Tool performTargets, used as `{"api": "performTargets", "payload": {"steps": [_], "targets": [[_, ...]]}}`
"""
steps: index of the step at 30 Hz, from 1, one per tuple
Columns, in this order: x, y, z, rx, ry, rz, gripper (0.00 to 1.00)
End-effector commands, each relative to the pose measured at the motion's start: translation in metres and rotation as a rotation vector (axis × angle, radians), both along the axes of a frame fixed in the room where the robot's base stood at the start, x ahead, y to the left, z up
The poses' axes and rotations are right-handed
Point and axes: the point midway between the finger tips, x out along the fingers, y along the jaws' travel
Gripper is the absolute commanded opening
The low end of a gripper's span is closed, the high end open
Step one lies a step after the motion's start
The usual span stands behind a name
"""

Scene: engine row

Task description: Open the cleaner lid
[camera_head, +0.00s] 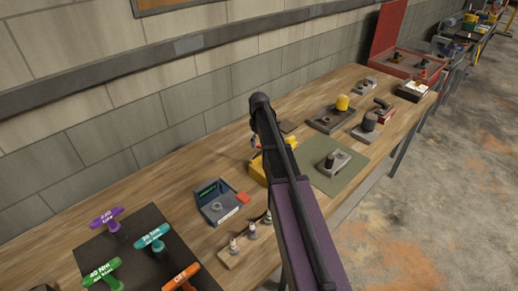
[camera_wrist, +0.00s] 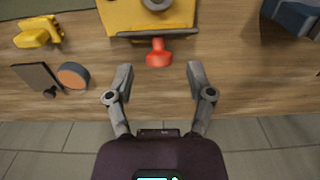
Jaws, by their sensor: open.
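The cleaner looks to be the yellow box (camera_wrist: 118,18) at the top middle of the wrist view, cut off by the frame edge. A grey round part (camera_wrist: 157,4) sits on its top, and a dark bar runs along its near edge. A red knob (camera_wrist: 158,55) sticks out from that edge. I cannot tell whether the lid is closed. In the head view the yellow box (camera_head: 257,170) is mostly hidden behind my arm. My gripper (camera_wrist: 159,68) is open and empty, its fingers spread either side of the knob's line, with no visible contact.
A yellow part (camera_wrist: 38,32), a dark plate (camera_wrist: 38,77) and an orange-topped cylinder (camera_wrist: 73,75) lie left in the wrist view. A blue tester (camera_head: 216,203) and a wooden block with fittings (camera_head: 246,243) stand left of my arm. A green mat (camera_head: 345,181) lies right.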

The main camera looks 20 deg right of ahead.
Motion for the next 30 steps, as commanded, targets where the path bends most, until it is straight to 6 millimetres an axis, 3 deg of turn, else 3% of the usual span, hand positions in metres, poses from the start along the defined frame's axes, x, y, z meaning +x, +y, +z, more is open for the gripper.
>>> {"api": "performTargets", "payload": {"steps": [6,21,23,28,30], "targets": [[0.000,0.000,-0.015,0.000,0.000,0.000,0.69],[0.000,-0.001,-0.018,0.000,0.000,-0.001,0.69],[0.000,-0.001,-0.018,0.000,0.000,-0.001,0.54],[0.000,-0.001,-0.018,0.000,0.000,-0.001,0.04],[0.000,-0.001,-0.018,0.000,0.000,-0.001,0.00]]}}
